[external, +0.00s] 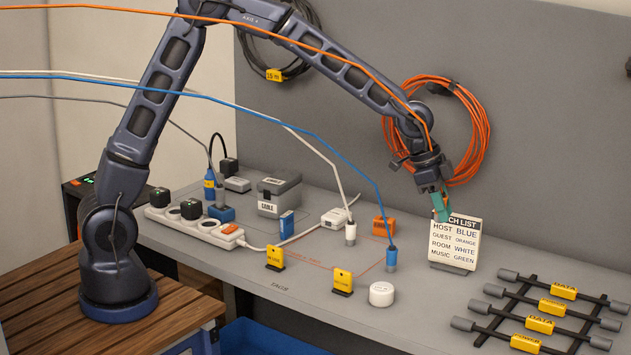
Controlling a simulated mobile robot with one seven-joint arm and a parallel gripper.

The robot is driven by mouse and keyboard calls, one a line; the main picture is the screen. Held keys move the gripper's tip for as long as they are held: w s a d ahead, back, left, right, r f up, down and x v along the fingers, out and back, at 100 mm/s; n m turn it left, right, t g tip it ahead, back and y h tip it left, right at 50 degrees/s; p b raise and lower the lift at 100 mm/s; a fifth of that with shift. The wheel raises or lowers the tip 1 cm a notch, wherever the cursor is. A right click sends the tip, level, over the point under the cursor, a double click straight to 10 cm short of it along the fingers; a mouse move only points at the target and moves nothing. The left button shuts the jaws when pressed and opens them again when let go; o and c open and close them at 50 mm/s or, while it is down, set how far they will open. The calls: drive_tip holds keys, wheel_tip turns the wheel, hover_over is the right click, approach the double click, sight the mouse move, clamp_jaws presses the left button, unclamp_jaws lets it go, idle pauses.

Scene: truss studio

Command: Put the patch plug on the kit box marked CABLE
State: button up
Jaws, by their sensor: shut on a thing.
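The kit box marked CABLE (280,197) is a grey lidded box at the back of the bench, left of centre. My gripper (441,208) points down at the right, just above and in front of the patch list card, far from the box. Its teal fingers are shut. An orange cable (340,50) runs along my arm down to the wrist, so the patch plug appears to be between the fingers. The plug itself is mostly hidden, and its tilt cannot be told.
The patch list card (455,246) stands below my gripper. A white-cabled plug (350,233) and a blue-cabled plug (391,259) stand mid-bench. Yellow tags (342,281), a white puck (381,294) and a power strip (200,222) are nearby. A cable rack (540,305) lies right.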

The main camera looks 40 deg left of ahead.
drive_tip(key=shift+r, duration=0.7)
drive_tip(key=w+a+r+n+t, duration=0.2)
drive_tip(key=w+a+n, duration=0.2)
drive_tip(key=w+a, duration=0.65)
wheel_tip(320, 180, up, 8)
drive_tip(key=n+t+y, duration=0.1)
drive_tip(key=n+y, duration=0.5)
drive_tip(key=n, duration=0.8)
hover_over(283, 175)
drive_tip(key=s, duration=0.2)
drive_tip(key=f, duration=1.9)
drive_tip(key=shift+w+d+f, duration=0.2)
drive_tip(key=shift+f, duration=0.2)
drive_tip(key=shift+f, duration=0.1)
drive_tip(key=o, duration=1)
